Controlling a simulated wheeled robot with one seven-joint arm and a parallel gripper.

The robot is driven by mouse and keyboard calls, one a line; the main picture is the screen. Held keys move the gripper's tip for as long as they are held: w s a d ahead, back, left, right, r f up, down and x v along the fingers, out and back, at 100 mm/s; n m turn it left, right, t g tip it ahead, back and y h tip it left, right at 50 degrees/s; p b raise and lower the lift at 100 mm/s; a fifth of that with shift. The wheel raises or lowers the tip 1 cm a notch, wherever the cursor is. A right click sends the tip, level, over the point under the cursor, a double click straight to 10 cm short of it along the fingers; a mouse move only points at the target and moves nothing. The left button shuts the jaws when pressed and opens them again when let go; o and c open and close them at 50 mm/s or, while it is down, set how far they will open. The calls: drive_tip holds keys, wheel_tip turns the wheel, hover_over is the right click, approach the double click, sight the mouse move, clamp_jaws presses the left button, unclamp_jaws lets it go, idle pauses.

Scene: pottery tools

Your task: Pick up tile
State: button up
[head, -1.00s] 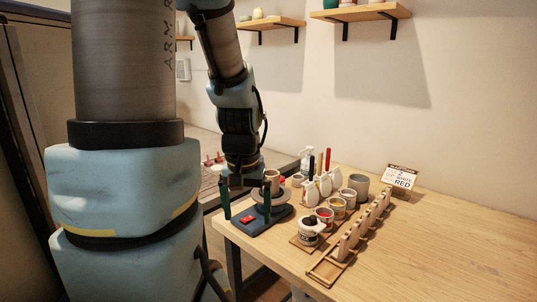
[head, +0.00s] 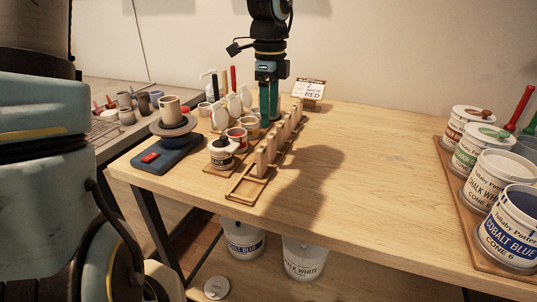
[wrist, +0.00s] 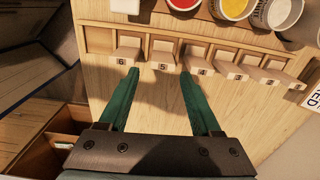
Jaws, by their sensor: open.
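Several small pale upright tiles stand in a row in a long wooden rack (head: 240,192). In the wrist view the tiles carry number labels, among them a tile marked 6 (wrist: 125,55), a tile marked 5 (wrist: 162,60) and a tile marked 4 (wrist: 199,65). My gripper (head: 269,116) is open and empty, pointing down by the rack's far end. In the wrist view its green fingers (wrist: 158,76) are spread, with the tile marked 5 just beyond and between their tips. I cannot tell the height gap.
Glaze cups and a black-labelled jar (head: 222,153) stand left of the rack. A sign (head: 309,90) stands behind. A small turntable (head: 173,126) with a cup is at the left. Large glaze buckets (head: 507,226) line the right edge. The table middle (head: 370,180) is clear.

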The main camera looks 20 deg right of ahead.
sight(271, 148)
drive_tip(key=shift+d+f+m, duration=0.25)
drive_tip(key=shift+d+m, duration=0.05)
drive_tip(key=shift+d, duration=0.05)
wheel_tip(271, 148, down, 10)
drive_tip(key=shift+w+a+p, duration=0.1)
drive_tip(key=shift+p, duration=0.8)
clamp_jaws()
